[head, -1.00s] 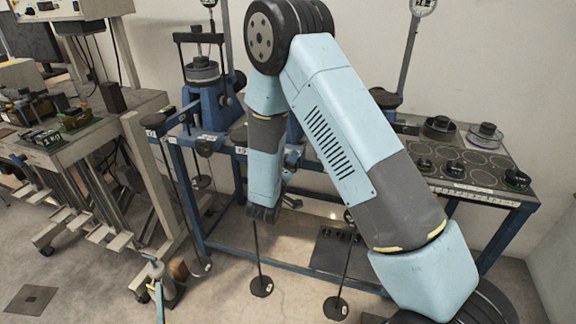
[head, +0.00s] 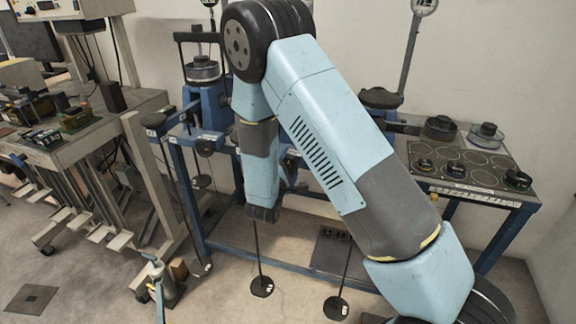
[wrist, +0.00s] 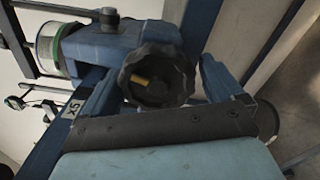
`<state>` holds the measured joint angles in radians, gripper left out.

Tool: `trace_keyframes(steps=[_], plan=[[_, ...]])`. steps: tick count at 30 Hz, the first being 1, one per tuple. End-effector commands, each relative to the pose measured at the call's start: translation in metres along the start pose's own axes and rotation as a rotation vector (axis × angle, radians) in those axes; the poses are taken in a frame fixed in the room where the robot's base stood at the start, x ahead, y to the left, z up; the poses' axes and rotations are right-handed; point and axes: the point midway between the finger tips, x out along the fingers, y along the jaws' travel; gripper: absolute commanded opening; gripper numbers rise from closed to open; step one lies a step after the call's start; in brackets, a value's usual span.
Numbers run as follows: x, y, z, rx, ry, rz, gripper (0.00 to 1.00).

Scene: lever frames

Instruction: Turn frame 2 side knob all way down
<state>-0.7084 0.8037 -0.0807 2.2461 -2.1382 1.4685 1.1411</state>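A black lobed side knob (wrist: 155,75) with a yellow mark is near the middle of the wrist view, on a blue frame (wrist: 110,45). My gripper (wrist: 162,72) is open, with one finger to the left of the knob and one to the right. I cannot tell whether either finger touches it. In the head view my arm hides my fingers and most of the middle blue frame. The left blue frame (head: 214,105) and its dark side knob (head: 205,148) are in sight. I cannot read a frame number on the frame at my gripper.
A bench of weights (head: 470,165) stands at the right, against the wall. A grey workbench (head: 100,130) stands at the left. Open floor lies at the front left.

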Motion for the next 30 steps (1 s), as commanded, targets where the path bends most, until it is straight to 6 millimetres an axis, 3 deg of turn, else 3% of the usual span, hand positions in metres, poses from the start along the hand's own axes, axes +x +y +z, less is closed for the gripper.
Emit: trace_keyframes(steps=[11,30], plan=[[-0.005,0.001,0.001,0.002,-0.002,0.001,0.96],[-0.060,0.001,0.001,0.003,-0.002,0.002,0.96]])
